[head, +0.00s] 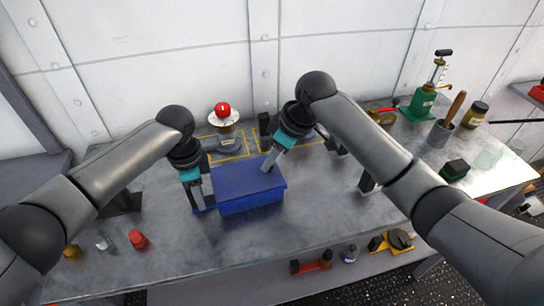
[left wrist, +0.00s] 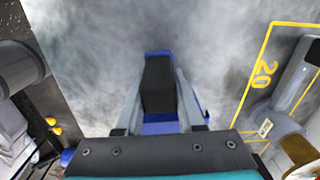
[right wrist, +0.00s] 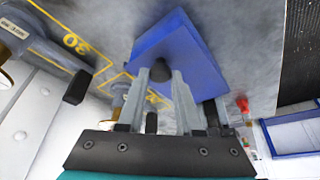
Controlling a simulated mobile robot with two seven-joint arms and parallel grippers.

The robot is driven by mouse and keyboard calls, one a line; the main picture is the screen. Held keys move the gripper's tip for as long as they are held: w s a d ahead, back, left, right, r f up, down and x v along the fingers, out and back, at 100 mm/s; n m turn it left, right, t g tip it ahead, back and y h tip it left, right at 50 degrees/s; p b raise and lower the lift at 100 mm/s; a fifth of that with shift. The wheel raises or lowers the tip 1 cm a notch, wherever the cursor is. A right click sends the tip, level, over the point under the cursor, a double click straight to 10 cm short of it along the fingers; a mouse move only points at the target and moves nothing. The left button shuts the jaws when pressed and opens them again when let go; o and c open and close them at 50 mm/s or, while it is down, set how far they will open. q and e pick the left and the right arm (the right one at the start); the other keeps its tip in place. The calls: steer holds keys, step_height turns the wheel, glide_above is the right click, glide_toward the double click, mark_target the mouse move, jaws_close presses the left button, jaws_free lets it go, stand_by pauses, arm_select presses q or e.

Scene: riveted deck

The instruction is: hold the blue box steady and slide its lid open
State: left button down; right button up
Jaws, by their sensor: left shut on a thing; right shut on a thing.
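The blue box (head: 252,202) stands on the grey bench, with its flat blue lid (head: 240,180) covering the top. My left gripper (head: 199,197) is at the box's left end, pointing down. In the left wrist view its fingers are shut on a dark handle (left wrist: 158,85), with blue showing beyond and below it. My right gripper (head: 267,168) comes down onto the lid's right part. In the right wrist view its fingertips are shut on a dark knob (right wrist: 160,70) on the lid (right wrist: 180,48). Whether the lid is slightly shifted I cannot tell.
A red cap-like piece (head: 138,239) lies front left. The bench in front of the box is clear.

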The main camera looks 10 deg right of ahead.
jaws_close()
stand_by(0.7)
arm_select(q)
steer(key=shift+a, duration=0.1)
arm_select(e)
steer(key=d, duration=0.9)
steer(key=shift+w, duration=0.35)
steer(key=o, duration=0.8)
jaws_free()
steer(key=shift+a, duration=0.1)
steer(key=shift+o, duration=0.2)
steer(key=v, duration=1.2)
